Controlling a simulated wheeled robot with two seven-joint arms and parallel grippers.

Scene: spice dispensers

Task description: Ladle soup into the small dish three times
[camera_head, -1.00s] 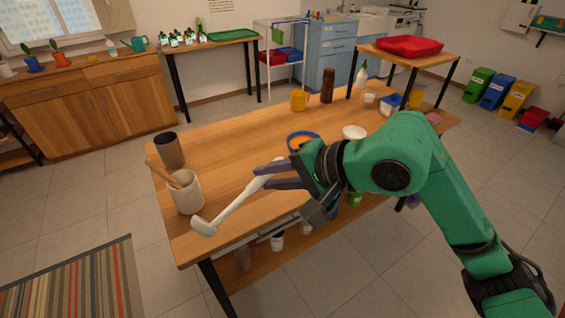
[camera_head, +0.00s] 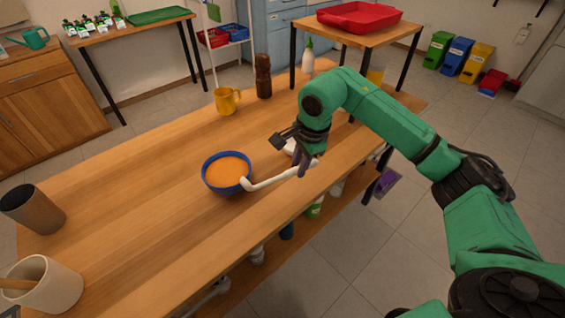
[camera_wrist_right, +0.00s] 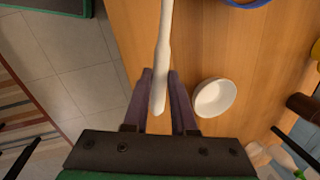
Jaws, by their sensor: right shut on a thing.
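My right gripper (camera_head: 307,163) is shut on the handle of a white ladle (camera_head: 270,182). In the right wrist view the handle (camera_wrist_right: 164,45) runs between the two dark fingers (camera_wrist_right: 160,85). The ladle's head is at the right rim of a blue bowl (camera_head: 205,184) holding orange soup (camera_head: 227,171); I cannot tell whether they touch. The small white dish (camera_head: 290,147) is mostly hidden behind the gripper in the head view. It shows clearly in the right wrist view (camera_wrist_right: 214,98), looking empty, right of the fingers. My left gripper is not in view.
A yellow mug (camera_head: 226,101) and a brown bottle (camera_head: 263,77) stand at the table's back. A dark cup (camera_head: 34,208) and a crock (camera_head: 50,288) with a wooden utensil stand at the left. The middle of the table (camera_head: 140,190) is clear.

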